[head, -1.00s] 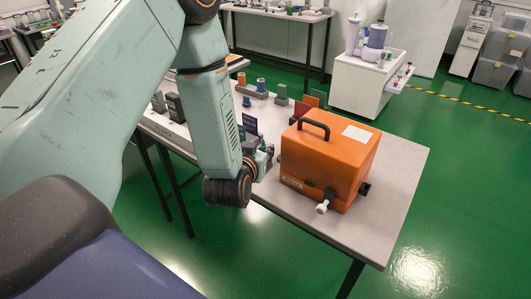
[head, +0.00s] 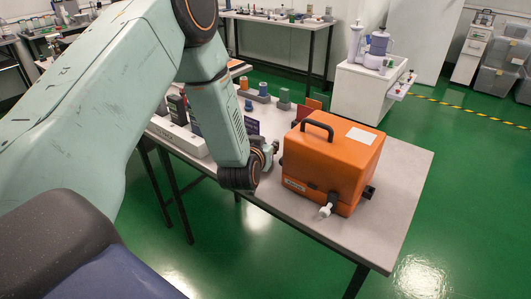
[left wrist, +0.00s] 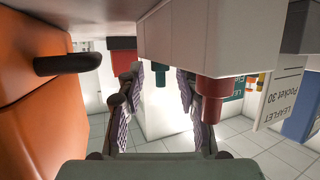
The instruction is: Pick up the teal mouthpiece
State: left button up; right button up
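The teal mouthpiece (left wrist: 161,77) shows in the left wrist view, which looks upside down. It stands out from a white holder, beside a dark red mouthpiece (left wrist: 213,92). My left gripper (left wrist: 160,92) is open, with one finger on each side of the teal mouthpiece in the picture. The mouthpiece looks farther off than the fingertips, and I see no contact. In the head view my left gripper (head: 269,153) is low over the table, just left of the orange case (head: 332,160). The mouthpiece cannot be made out there. My right gripper is not in view.
A leaflet box (left wrist: 284,98) is at the right. The grey table (head: 395,195) is free right of the case.

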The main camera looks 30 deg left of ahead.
pick_arm(q)
grip_shut()
dwell(0.4)
jog(key=shift+r, duration=0.1)
